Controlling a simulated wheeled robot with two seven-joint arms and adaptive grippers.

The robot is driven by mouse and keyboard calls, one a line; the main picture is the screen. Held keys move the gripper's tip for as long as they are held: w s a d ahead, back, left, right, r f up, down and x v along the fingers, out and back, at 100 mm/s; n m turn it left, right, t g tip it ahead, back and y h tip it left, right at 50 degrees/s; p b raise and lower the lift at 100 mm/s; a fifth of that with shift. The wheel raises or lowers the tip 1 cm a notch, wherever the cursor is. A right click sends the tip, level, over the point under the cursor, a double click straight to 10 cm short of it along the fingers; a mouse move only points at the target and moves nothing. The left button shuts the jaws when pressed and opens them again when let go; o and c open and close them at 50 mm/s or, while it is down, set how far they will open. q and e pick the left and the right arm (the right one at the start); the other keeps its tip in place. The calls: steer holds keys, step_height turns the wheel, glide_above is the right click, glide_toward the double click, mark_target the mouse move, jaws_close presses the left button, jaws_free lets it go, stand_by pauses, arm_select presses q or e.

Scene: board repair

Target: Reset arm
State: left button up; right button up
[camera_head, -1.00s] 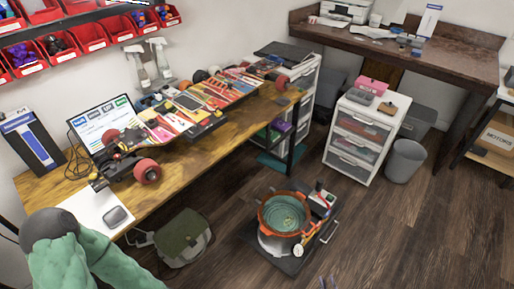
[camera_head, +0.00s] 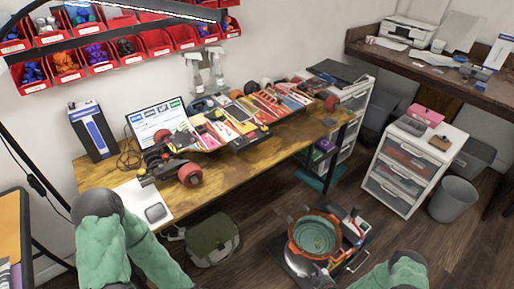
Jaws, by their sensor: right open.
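My right arm (camera_head: 395,273) comes in at the bottom right, its green sleeve bent at a grey joint. My right gripper (camera_head: 320,274) is small and dark at the bottom edge, just in front of the pot, and is open. It seems empty; its lower part is cut off by the frame. My left arm (camera_head: 150,258) is folded at the bottom left, with its grey elbow in front of the workbench's near left corner. My left gripper is out of view. A skateboard part with red wheels (camera_head: 189,173) rests on the wooden workbench (camera_head: 240,168).
An orange-rimmed pot (camera_head: 290,238) stands on a dark wheeled base on the floor. A green bag (camera_head: 212,240) lies under the bench. A white drawer unit (camera_head: 400,180) and a grey bin (camera_head: 453,200) stand at the right. Red bins (camera_head: 158,42) hang on the wall.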

steer(key=s+a+r+m+g+y+p, duration=0.1)
steer(key=s+a+r+m+g, duration=0.3)
steer(key=s+a+r, duration=0.4)
steer(key=s+a+r+m+g+y+p, duration=0.2)
steer(key=s+a+r+m+g, duration=0.2)
steer(key=s+a+r, duration=0.4)
steer(key=a+r+g, duration=0.1)
steer(key=a+r, duration=0.3)
steer(key=r, duration=0.1)
steer(key=shift+s+a+r+g, duration=0.2)
steer(key=shift+s+r+g, duration=0.1)
steer(key=shift+r+g, duration=0.1)
